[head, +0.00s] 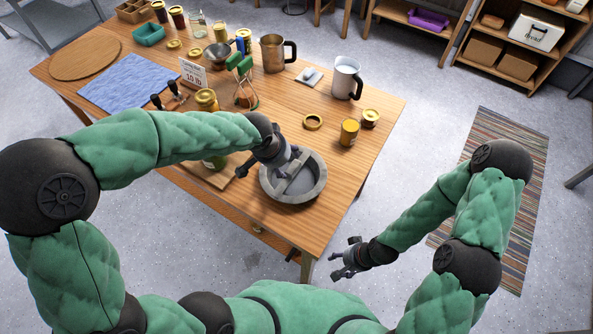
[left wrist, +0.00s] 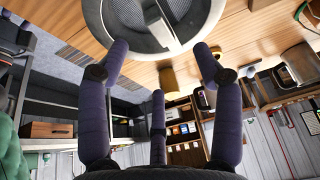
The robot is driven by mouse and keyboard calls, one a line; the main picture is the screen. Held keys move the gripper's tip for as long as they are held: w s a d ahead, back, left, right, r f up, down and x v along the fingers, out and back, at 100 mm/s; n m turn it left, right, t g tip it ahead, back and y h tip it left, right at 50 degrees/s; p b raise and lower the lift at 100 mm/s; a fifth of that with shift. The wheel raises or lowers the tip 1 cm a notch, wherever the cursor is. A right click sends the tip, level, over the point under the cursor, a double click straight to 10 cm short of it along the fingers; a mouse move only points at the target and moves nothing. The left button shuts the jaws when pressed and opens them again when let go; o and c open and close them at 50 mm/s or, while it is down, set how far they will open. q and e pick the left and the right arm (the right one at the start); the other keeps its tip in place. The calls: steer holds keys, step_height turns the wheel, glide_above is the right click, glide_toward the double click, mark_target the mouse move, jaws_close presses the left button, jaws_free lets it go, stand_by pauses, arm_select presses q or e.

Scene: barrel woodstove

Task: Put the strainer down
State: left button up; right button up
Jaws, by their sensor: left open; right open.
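The strainer (head: 311,187) is a round grey bowl with a pale rim and a bar across it, at the front right part of the wooden table (head: 375,105). It also shows at the top of the left wrist view (left wrist: 103,32), where its dark mesh is visible. My left gripper (head: 288,160) is open over its back left side, partly hiding it. In the left wrist view the spread fingers hold nothing between them; whether a fingertip touches the rim is unclear. My right gripper (head: 345,258) is open and empty, off the table's front right edge.
A green-handled tool (head: 240,65), a copper mug (head: 272,53) and a small sign (head: 193,74) stand farther back. The table's right side has some bare wood.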

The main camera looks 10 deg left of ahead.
mark_target(295, 167)
arm_select(q)
steer(key=b+x, duration=0.1)
steer(key=x, duration=0.3)
steer(key=shift+w+d+f, duration=0.1)
steer(key=shift+w+f, duration=0.1)
steer(key=shift+f, duration=0.15)
steer(key=shift+d+b+x, duration=0.2)
steer(key=shift+b+x, duration=0.4)
steer(key=shift+x, duration=0.65)
steer(key=shift+d+b+x, duration=0.2)
steer(key=shift+b+x, duration=0.4)
steer(key=shift+x, duration=0.7)
steer(key=shift+w+r, duration=0.2)
jaws_close()
